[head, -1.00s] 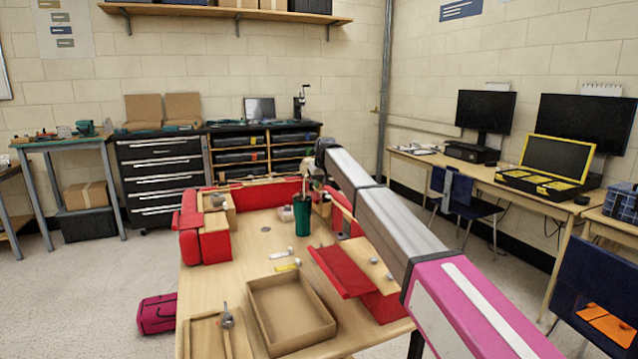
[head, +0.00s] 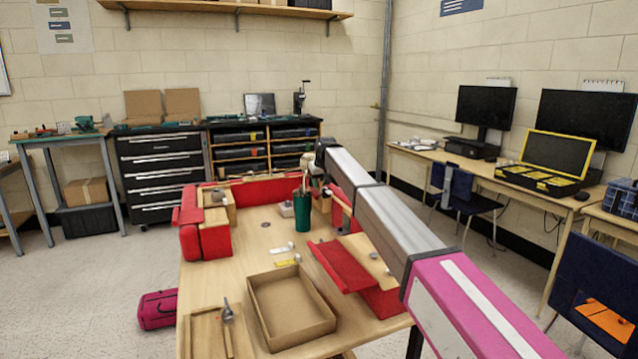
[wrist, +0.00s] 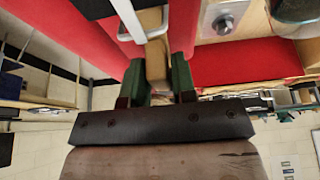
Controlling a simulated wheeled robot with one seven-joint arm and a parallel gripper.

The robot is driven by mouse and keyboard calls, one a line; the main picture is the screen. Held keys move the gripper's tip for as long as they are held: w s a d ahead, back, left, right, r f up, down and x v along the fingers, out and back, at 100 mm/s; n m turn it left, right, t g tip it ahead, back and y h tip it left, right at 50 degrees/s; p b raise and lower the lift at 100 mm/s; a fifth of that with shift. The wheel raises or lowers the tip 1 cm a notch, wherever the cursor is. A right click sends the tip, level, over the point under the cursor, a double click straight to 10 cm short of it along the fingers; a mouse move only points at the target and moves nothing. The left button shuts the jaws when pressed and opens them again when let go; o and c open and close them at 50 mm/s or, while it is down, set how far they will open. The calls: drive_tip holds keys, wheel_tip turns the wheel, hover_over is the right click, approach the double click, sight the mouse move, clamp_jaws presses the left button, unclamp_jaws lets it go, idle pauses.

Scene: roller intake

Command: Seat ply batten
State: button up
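My gripper (wrist: 159,82) shows in the wrist view, with its two green fingers on either side of a narrow wooden piece, apparently the ply batten (wrist: 157,64). The fingers look closed against its sides. The batten runs away from the black palm, its far part passing beneath or behind a bent metal bracket (wrist: 158,32). Red surfaces (wrist: 234,62) lie beyond the fingers on both sides. In the head view, my gripper is small at the far side of the table (head: 262,238), partly behind my arm, and contact of the batten with its surroundings cannot be told.
A green cup (head: 302,212) stands near the gripper. A red fixture with a wooden top (head: 214,216) is at left, and a sloping red panel (head: 340,268) at right. An empty cardboard tray (head: 322,326) and a wooden tray (head: 203,340) occupy the front.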

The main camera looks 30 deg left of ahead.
drive_tip(key=shift+r, duration=0.1)
drive_tip(key=shift+r, duration=1.45)
drive_tip(key=shift+o, duration=0.2)
drive_tip(key=o, duration=0.5)
drive_tip(key=v, duration=1.2)
